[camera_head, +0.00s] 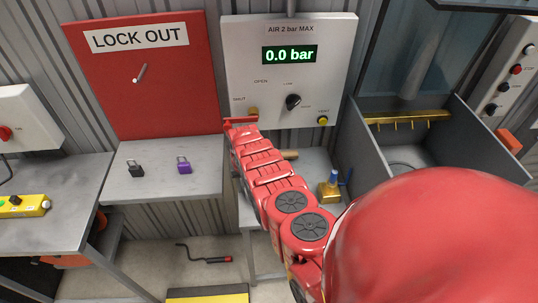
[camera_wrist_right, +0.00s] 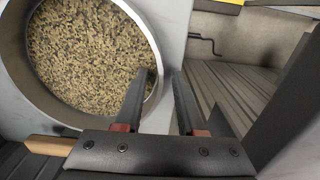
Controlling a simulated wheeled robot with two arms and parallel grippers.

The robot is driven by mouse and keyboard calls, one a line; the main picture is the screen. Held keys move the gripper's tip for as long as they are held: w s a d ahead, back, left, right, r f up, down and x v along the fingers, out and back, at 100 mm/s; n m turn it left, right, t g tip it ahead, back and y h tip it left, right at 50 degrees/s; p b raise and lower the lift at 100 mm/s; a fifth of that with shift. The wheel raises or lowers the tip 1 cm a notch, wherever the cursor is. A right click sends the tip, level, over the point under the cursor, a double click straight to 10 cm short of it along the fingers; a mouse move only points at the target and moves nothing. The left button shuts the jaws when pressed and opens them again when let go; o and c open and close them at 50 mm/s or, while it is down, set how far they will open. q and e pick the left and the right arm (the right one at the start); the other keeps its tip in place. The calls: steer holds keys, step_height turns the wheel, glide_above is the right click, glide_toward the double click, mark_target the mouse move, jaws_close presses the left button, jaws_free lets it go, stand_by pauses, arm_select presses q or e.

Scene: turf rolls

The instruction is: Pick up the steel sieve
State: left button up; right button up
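The steel sieve (camera_wrist_right: 145,25) is a round grey ring, seen from above at the upper left of the right wrist view. Brown granular material (camera_wrist_right: 85,55) shows inside it. A wooden handle (camera_wrist_right: 50,146) at lower left appears to belong to it; in the head view a wooden piece (camera_head: 290,154) juts out beside my red arm, which hides the rest. My right gripper (camera_wrist_right: 164,80) has its two dark fingers apart. The left finger overlaps the sieve's right rim and the other is outside it. Whether they touch the rim cannot be told. My left gripper is not in view.
A grey panel reading 0.0 bar (camera_head: 290,55) stands behind the bench. A brass block with a blue top (camera_head: 330,187) is right of my arm. A grey bin (camera_head: 435,140) stands farther right. Two padlocks (camera_head: 160,166) lie on the left shelf, below the red board (camera_head: 150,90).

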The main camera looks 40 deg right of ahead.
steer(key=shift+f, duration=0.25)
jaws_close()
stand_by(1.4)
